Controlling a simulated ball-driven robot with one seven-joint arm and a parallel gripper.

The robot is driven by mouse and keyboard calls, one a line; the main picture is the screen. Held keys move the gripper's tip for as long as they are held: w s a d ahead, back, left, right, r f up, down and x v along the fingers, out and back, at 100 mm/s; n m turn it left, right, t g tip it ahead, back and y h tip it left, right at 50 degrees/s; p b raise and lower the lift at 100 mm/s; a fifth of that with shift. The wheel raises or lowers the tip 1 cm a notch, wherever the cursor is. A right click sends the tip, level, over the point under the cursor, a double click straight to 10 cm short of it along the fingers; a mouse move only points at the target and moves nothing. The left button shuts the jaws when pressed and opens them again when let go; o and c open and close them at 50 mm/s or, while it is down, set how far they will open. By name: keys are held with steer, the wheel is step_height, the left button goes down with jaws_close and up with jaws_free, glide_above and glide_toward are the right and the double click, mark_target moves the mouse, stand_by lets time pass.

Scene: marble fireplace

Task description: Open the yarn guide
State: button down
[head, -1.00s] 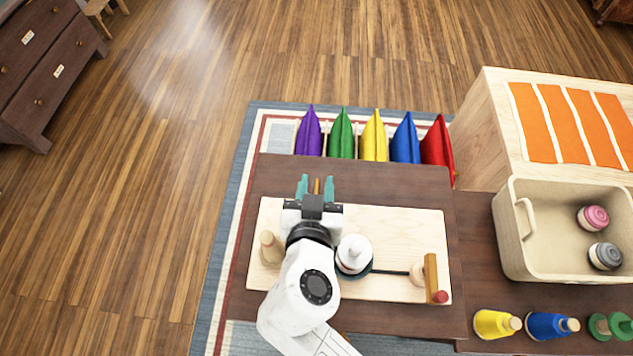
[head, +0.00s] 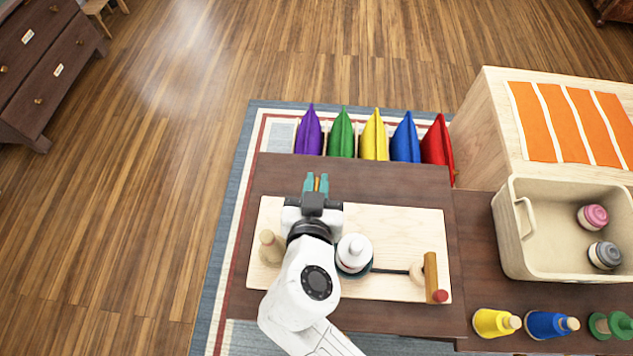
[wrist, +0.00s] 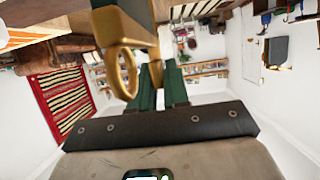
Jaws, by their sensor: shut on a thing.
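The yarn guide shows as a small brass-coloured piece (head: 316,184) between the fingertips of my gripper (head: 316,183) in the head view, at the far edge of the pale wooden board (head: 400,222). In the wrist view a brass ring and bar of the guide (wrist: 122,72) stand close to the teal fingers of my gripper (wrist: 161,84). The fingers are shut on a thin brass part. Most of the guide's lower part and its mounting are hidden by my gripper and wrist in the head view.
On the board are a white-topped spool (head: 354,252), a wooden peg (head: 270,246) and an upright wooden bar with a red knob (head: 431,278). A beige bin (head: 517,236) holds pink and grey spools. Coloured cushions stand behind the table.

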stand_by(0.3)
steer(key=shift+d+n+y, duration=0.1)
steer(key=shift+n+y, duration=0.4)
steer(key=shift+y, duration=0.1)
steer(key=n+y+p, duration=0.2)
steer(key=shift+r+g+y, duration=0.2)
steer(key=shift+g+y, duration=0.1)
steer(key=shift+f+n+y+p, duration=0.2)
steer(key=shift+n+y+p, duration=0.4)
steer(key=shift+n+p, duration=0.1)
steer(key=c, duration=1.2)
jaws_free()
